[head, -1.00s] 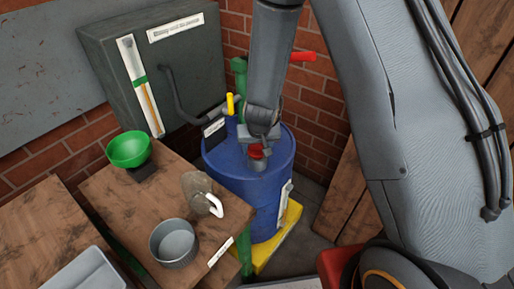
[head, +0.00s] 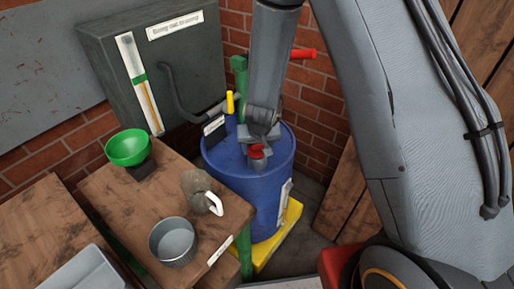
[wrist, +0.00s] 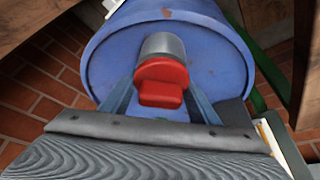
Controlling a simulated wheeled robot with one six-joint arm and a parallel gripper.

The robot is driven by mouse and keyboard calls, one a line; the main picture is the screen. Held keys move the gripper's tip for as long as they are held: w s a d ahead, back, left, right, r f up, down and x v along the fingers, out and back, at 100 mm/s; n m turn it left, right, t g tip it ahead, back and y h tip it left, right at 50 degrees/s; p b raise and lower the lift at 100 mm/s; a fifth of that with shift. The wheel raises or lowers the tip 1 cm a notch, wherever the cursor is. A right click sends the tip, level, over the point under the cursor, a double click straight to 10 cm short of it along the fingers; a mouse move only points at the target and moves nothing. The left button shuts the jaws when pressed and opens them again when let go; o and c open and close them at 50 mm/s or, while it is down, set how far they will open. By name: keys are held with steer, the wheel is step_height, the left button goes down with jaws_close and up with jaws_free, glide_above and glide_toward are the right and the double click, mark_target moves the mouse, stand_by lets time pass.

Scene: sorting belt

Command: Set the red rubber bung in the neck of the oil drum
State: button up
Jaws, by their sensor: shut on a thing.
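The blue oil drum (head: 225,180) stands upright behind the bench, and its top also shows in the wrist view (wrist: 108,58). Its short grey neck (wrist: 163,45) rises from the drum top. The red rubber bung (wrist: 162,82) is between the fingers of my gripper (wrist: 162,100), which is shut on it. In the head view the bung (head: 257,150) is at the mouth of the neck (head: 257,163), roughly in line with it. The bung hides the mouth, so I cannot tell how far in it sits.
The wooden bench (head: 125,200) holds a green bowl (head: 127,147), a grey tin (head: 172,243) and a rag-like lump with a white handle (head: 198,190). A brick wall is behind.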

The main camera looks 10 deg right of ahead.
steer(key=shift+f+b, duration=0.4)
steer(key=shift+f, duration=0.1)
stand_by(0.3)
steer(key=o, duration=1)
steer(key=p+v, duration=0.2)
steer(key=v, duration=0.6)
